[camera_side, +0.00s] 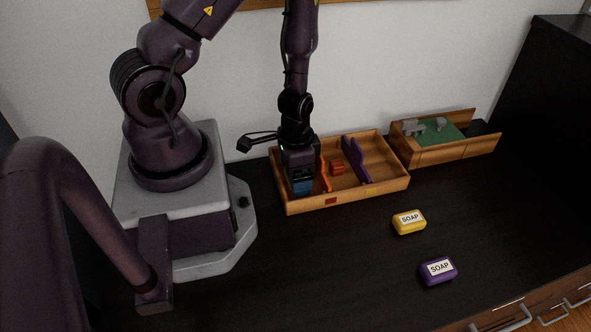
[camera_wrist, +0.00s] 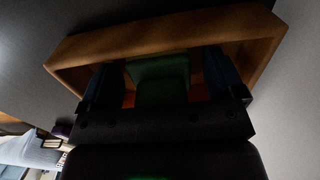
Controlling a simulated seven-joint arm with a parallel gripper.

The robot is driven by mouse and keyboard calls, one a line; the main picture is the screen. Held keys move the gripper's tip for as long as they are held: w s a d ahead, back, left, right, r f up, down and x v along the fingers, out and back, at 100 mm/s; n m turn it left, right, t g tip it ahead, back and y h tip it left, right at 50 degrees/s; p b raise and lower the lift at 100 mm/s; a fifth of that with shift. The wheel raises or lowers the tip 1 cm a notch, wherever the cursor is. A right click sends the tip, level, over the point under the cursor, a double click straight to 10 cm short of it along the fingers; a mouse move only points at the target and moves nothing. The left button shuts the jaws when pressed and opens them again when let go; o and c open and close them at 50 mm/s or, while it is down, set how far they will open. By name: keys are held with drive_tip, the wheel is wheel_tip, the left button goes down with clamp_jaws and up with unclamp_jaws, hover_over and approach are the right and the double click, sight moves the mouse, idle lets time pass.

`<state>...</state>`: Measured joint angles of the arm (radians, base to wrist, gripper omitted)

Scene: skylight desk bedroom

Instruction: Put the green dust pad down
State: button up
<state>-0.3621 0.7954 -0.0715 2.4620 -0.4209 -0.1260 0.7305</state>
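The green dust pad (camera_wrist: 160,80) shows in the wrist view between my gripper's two blue fingers. Narrow gaps show on both sides of it, clearest on the right, so the fingers look open around it and not pressed on it. My gripper (camera_side: 302,187) points straight down into the left end of the wooden tray (camera_side: 345,199) in the side view. The pad is hidden there behind my gripper. Whether the pad rests on the tray floor cannot be seen.
In the tray, to the right of my gripper, are an orange item (camera_side: 325,176), a red item (camera_side: 337,168) and a purple item (camera_side: 356,160). Yellow soap (camera_side: 409,222) and purple soap (camera_side: 438,271) lie in front. A wooden box with a green top (camera_side: 436,134) stands behind right.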

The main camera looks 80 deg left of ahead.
drive_tip(key=shift+r, duration=0.1)
wheel_tip(320, 180, up, 12)
drive_tip(key=shift+d+r, duration=0.1)
drive_tip(key=shift+r, duration=0.05)
drive_tip(key=s+d+r+t, duration=0.1)
drive_tip(key=d+r+t, duration=0.1)
drive_tip(key=r, duration=0.9)
drive_tip(key=s+d+r+t, duration=0.1)
drive_tip(key=d+r+t, duration=0.2)
drive_tip(key=r, duration=0.7)
drive_tip(key=shift+d+r+t, duration=0.3)
drive_tip(key=shift+d+r, duration=0.05)
drive_tip(key=shift+d, duration=0.25)
